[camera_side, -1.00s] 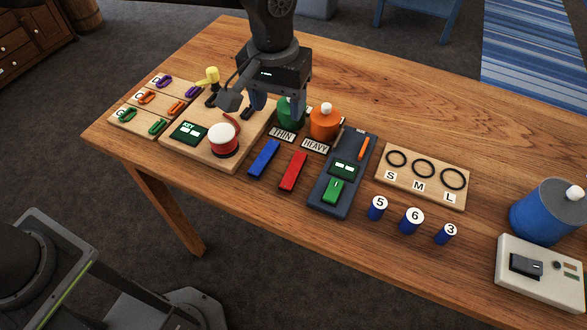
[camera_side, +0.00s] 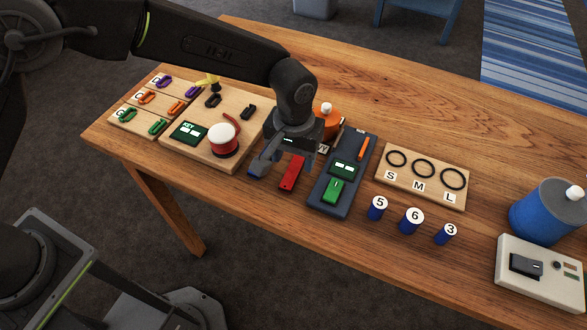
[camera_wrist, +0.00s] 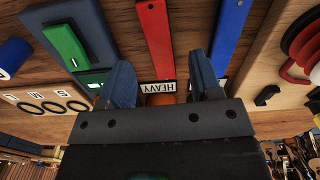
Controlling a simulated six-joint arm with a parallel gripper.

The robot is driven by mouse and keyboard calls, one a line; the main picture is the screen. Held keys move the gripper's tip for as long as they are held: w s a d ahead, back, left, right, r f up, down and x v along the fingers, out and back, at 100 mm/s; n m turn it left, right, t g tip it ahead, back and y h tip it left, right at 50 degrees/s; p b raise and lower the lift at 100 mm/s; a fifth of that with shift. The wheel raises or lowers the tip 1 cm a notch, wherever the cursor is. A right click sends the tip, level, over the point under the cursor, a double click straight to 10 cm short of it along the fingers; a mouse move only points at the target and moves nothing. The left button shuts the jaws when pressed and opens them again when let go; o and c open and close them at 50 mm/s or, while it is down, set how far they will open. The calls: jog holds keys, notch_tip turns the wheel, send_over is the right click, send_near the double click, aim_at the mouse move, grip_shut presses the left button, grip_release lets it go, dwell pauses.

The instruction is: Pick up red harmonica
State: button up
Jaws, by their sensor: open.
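The red harmonica (camera_side: 292,174) is a flat red bar lying on the wooden table, beside a blue bar on its left. In the side view my gripper (camera_side: 275,160) hangs over the blue bar and the far end of the red one, partly hiding both. In the wrist view the red harmonica (camera_wrist: 156,36) lies beyond the fingertips, its near end close to the HEAVY label. My gripper (camera_wrist: 163,80) is open and empty there, with its blue fingers apart on either side of that label.
A blue harmonica (camera_wrist: 229,36) lies parallel to the red one. On the other side is a dark blue tray (camera_side: 325,199) with a green block (camera_side: 334,191). An orange bottle (camera_side: 328,122) stands behind my gripper. The wooden board with a red drum (camera_side: 223,141) is at left.

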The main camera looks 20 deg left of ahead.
aim_at(294, 169)
notch_tip(294, 169, down, 4)
jog(key=shift+r, duration=0.2)
jog(key=c, duration=1)
